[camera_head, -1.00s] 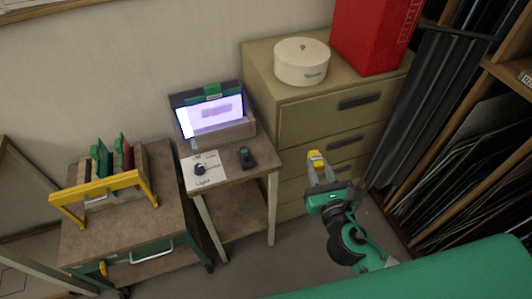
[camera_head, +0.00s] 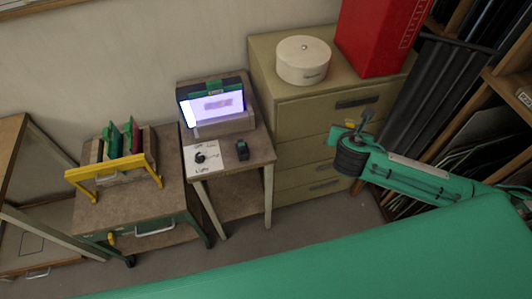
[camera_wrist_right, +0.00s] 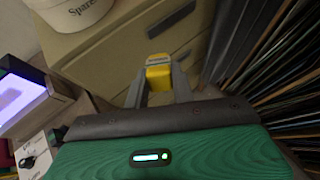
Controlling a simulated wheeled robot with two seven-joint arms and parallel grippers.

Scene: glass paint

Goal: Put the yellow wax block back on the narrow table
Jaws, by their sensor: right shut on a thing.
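The yellow wax block (camera_wrist_right: 159,76) is between the two grey fingers of my right gripper (camera_wrist_right: 159,88) in the right wrist view. In the head view only a small yellow bit of the block (camera_head: 350,123) shows at the tip of my right gripper (camera_head: 357,124), which is held up in front of the beige drawer cabinet. The narrow wooden-topped table (camera_head: 232,166) stands left of the gripper, apart from it. It carries a lit light box (camera_head: 213,105), a white card (camera_head: 202,157) and a small dark device (camera_head: 242,150). My left gripper is out of view.
The beige drawer cabinet (camera_head: 305,120) stands right of the table, with a round white tin (camera_head: 303,62) and a red box (camera_head: 376,35) on top. A cart (camera_head: 150,205) with a yellow-framed rack is at left. Shelves (camera_head: 480,130) stand at right. A green surface (camera_head: 330,260) fills the front.

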